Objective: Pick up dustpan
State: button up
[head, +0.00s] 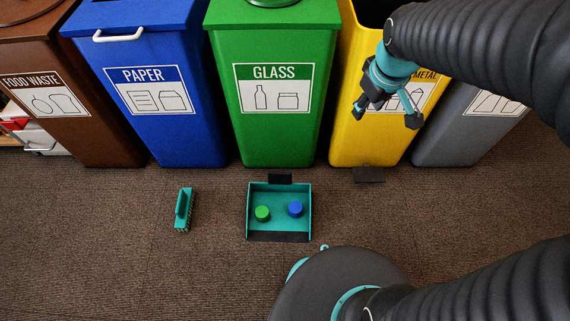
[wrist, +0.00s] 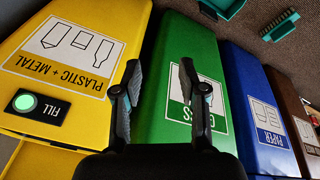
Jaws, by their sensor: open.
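The teal dustpan (head: 252,202) lies on the carpet in front of the green glass bin, with a dark front lip and a dark handle toward the bins. A green cap (head: 262,213) and a blue cap (head: 295,209) are in it. In the wrist view part of the dustpan (wrist: 222,6) shows at the top edge. My gripper (head: 388,112) is open and empty, in front of the yellow bin, above and to the right of the dustpan. Its fingers (wrist: 163,100) stand apart in the wrist view, with nothing between them.
A teal brush (head: 184,208) lies left of the dustpan; it also shows in the wrist view (wrist: 280,24). Brown, blue (head: 150,75), green (head: 272,120), yellow (head: 365,140) and grey bins stand in a row behind. The carpet between brush and dustpan is clear.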

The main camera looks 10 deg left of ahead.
jog(key=w+a+f+n+g, duration=0.1)
jog(key=w+a+f+n, duration=0.35)
jog(key=a+f, duration=0.3)
jog(key=n+g+b, duration=0.2)
jog(key=n, duration=0.6)
send_over(280, 172)
notch_tip(280, 172, down, 26)
jog(key=shift+h, duration=0.4)
jog(key=shift+f, duration=7.35)
jog(key=shift+s, duration=0.1)
grip_shut()
